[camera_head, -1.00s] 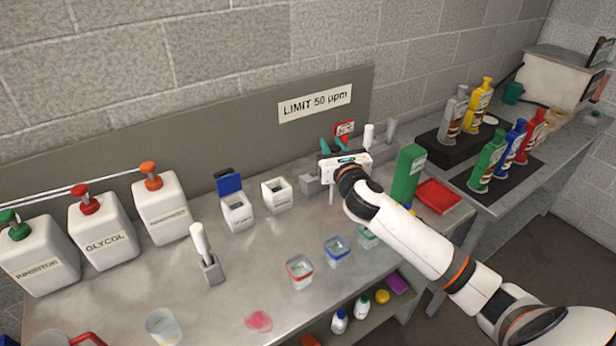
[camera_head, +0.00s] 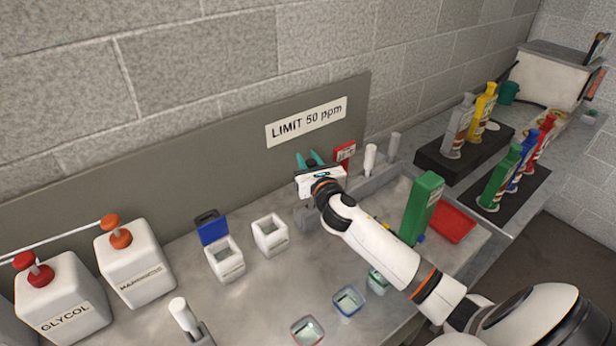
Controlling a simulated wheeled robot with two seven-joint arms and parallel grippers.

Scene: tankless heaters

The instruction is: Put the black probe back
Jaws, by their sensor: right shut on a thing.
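My right gripper (camera_head: 309,160) is at the back of the bench, in front of the grey wall panel, with its teal fingers pointing at the panel. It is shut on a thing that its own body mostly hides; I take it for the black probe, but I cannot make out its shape. A grey holder block (camera_head: 306,217) stands just below the gripper. To its right the grey rack (camera_head: 380,181) holds a white-handled probe (camera_head: 369,158) and a grey-handled one (camera_head: 393,146), both upright. My left gripper is not in view.
Two white open containers (camera_head: 269,235) (camera_head: 226,262) stand left of the gripper. Small cups (camera_head: 348,301) are at the front. A red sign (camera_head: 345,152) stands behind the rack.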

